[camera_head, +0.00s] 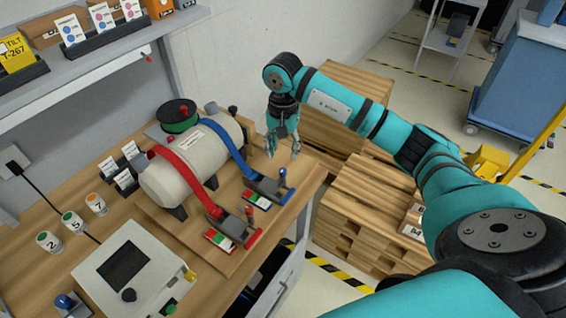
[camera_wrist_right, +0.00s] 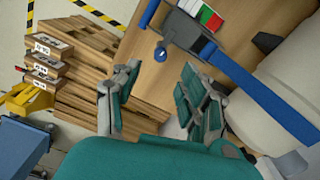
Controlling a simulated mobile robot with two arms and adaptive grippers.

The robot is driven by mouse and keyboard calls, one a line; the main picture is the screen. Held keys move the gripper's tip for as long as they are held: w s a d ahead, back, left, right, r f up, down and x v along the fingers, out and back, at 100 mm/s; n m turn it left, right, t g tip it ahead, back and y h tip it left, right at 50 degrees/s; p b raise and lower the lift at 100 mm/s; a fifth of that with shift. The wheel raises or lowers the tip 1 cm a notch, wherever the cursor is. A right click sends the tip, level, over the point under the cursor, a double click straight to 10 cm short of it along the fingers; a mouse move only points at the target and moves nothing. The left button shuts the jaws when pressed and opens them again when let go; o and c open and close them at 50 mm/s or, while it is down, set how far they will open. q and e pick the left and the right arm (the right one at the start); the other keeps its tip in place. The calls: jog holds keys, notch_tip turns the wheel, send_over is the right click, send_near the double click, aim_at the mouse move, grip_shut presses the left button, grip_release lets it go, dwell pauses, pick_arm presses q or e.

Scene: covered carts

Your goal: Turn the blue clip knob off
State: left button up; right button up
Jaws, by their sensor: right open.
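The blue clip (camera_head: 266,187) sits on the board at the end of a blue strap (camera_head: 228,146) that runs over a beige tank (camera_head: 185,170). Its blue knob (camera_head: 283,173) stands up at the clip's right end. In the right wrist view the blue knob (camera_wrist_right: 160,54) appears beyond the fingertips, roughly between them. My right gripper (camera_head: 283,149) is open and empty, above and behind the knob, apart from it. Its spread fingers also show in the right wrist view (camera_wrist_right: 158,88). A green, white and red label (camera_head: 256,200) lies beside the clip. My left gripper is out of view.
A red strap (camera_head: 187,178) leads to a second clip with a red knob (camera_head: 250,211), close to the blue one. A control box (camera_head: 128,268) stands at the front. Stacked wooden pallets (camera_head: 365,205) stand right of the bench. A shelf (camera_head: 110,42) hangs at the upper left.

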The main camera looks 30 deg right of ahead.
aim_at(283, 170)
notch_tip(283, 170, down, 6)
jog(key=shift+r+p, duration=0.1)
jog(key=shift+p, duration=0.65)
jog(key=shift+f, duration=0.7)
grip_shut()
